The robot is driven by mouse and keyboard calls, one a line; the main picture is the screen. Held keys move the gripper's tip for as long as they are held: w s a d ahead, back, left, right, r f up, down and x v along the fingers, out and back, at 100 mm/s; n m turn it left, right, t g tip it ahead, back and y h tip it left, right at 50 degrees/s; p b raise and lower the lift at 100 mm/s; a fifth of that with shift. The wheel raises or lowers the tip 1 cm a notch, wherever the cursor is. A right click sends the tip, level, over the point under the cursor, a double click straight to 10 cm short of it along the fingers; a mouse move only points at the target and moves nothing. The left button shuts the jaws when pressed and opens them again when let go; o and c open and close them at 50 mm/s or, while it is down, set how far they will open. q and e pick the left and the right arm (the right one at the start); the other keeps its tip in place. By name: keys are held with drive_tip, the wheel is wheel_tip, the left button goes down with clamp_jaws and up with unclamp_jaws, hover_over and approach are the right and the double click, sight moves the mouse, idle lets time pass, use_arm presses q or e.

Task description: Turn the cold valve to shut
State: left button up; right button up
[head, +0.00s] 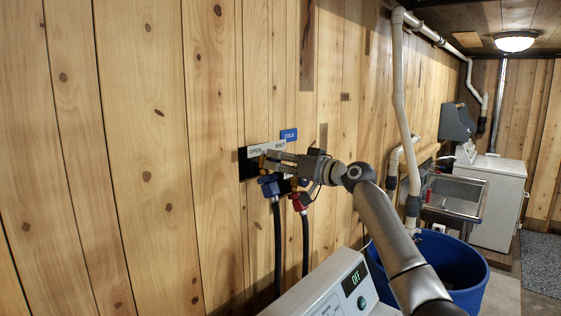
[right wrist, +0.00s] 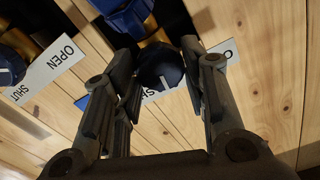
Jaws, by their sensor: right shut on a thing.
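My right gripper (head: 270,161) reaches the wall valves from the right in the head view. In the right wrist view its two fingers (right wrist: 163,62) are shut on a round dark blue knob (right wrist: 160,68) with a short white line on it. A white label behind the knob is partly covered by the fingers; only some letters show. A blue plate reading COLD (head: 289,135) is on the wall just above the gripper. The gripper hides most of the valves in the head view. My left gripper is not in view.
A second blue knob (right wrist: 10,66) sits by an OPEN/SHUT label (right wrist: 47,68). Blue (head: 269,186) and red (head: 298,201) hose fittings with black hoses hang below the gripper. A white machine (head: 318,293) and blue tub (head: 460,268) stand below.

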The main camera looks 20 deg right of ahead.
drive_tip(key=shift+m, duration=0.4)
drive_tip(key=o, duration=1)
drive_tip(key=v, duration=1.2)
